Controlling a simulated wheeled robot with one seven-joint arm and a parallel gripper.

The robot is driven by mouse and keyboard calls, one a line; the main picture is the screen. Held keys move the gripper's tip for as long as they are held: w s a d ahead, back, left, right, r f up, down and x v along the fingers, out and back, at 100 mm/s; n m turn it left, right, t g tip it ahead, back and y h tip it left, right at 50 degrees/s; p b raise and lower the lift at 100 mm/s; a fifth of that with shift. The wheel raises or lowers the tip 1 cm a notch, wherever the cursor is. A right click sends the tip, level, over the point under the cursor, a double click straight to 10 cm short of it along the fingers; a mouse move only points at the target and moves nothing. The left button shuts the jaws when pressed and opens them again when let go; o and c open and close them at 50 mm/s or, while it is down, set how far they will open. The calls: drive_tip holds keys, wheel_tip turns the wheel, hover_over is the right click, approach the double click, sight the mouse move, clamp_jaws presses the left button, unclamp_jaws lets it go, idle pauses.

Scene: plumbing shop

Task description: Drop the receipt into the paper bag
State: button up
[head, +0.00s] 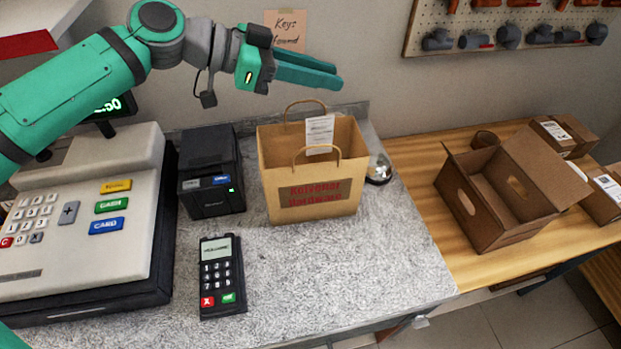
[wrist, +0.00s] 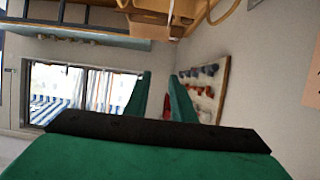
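The brown paper bag (head: 272,165) stands upright on the speckled counter in the head view, with two loop handles and red lettering. The white receipt (head: 320,130) shows upright at the bag's mouth, against the inside of its back wall. Its lower end is behind the front handle, and I cannot tell how it rests. My gripper (head: 338,76) is above the bag, pointing right, clear of bag and receipt. In the wrist view, its green fingers (wrist: 160,100) stand apart with nothing between them.
A cash register (head: 85,250), a black printer (head: 208,170) and a card terminal (head: 221,275) are left of and in front of the bag. A metal bell (head: 378,170) is close at its right. An open cardboard box (head: 490,215) stands on the wooden table. The front right counter is clear.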

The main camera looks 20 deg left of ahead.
drive_tip(key=v, duration=1)
drive_tip(key=shift+s+a+r, duration=0.15)
drive_tip(key=shift+s+a, duration=0.05)
drive_tip(key=shift+a, duration=0.1)
